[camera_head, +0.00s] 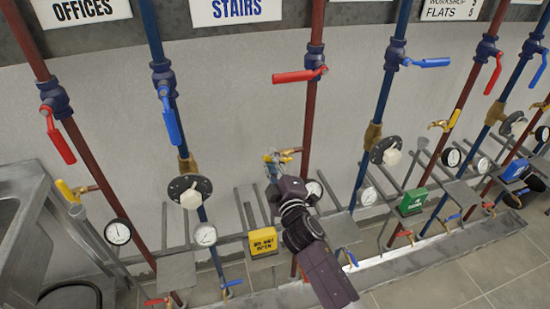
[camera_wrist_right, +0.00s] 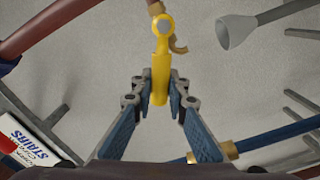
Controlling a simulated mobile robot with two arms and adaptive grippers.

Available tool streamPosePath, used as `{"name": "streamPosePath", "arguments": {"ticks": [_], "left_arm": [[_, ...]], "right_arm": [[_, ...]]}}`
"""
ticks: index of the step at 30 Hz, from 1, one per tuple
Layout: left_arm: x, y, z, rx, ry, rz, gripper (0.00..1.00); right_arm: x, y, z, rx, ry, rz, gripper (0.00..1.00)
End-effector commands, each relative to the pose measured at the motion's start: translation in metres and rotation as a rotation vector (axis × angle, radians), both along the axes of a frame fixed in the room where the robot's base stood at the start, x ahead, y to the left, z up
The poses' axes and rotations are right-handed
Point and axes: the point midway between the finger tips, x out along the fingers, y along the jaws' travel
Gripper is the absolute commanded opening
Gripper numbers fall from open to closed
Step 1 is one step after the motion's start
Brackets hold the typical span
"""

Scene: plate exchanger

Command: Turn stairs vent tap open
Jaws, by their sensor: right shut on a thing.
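The stairs vent tap is a small brass tap with a yellow lever, on the red pipe (camera_head: 311,105) under the STAIRS sign (camera_head: 236,10). In the head view its brass body (camera_head: 290,151) shows just above my right gripper (camera_head: 272,165), which hides most of the lever. In the right wrist view the yellow lever (camera_wrist_right: 161,62) points from the brass spout (camera_wrist_right: 179,45) down between the fingers. My right gripper (camera_wrist_right: 158,92) is shut on the lever's end, one blue finger on each side. My left gripper is not in view.
A blue pipe with a blue lever (camera_head: 171,122) and a black gauge-like disc (camera_head: 189,191) stands left. A yellow box (camera_head: 263,242) and a green box (camera_head: 413,202) are near the arm. Grey metal bars stick out below. A metal sink (camera_head: 25,235) is at far left.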

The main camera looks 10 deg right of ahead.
Motion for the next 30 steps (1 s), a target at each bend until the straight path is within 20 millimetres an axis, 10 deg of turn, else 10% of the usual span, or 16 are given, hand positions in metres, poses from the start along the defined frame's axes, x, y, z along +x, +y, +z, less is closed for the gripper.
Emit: {"name": "streamPosePath", "arguments": {"ticks": [30], "left_arm": [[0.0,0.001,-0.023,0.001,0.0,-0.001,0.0]], "right_arm": [[-0.001,0.007,-0.031,-0.48,-0.014,0.001,0.0]]}}
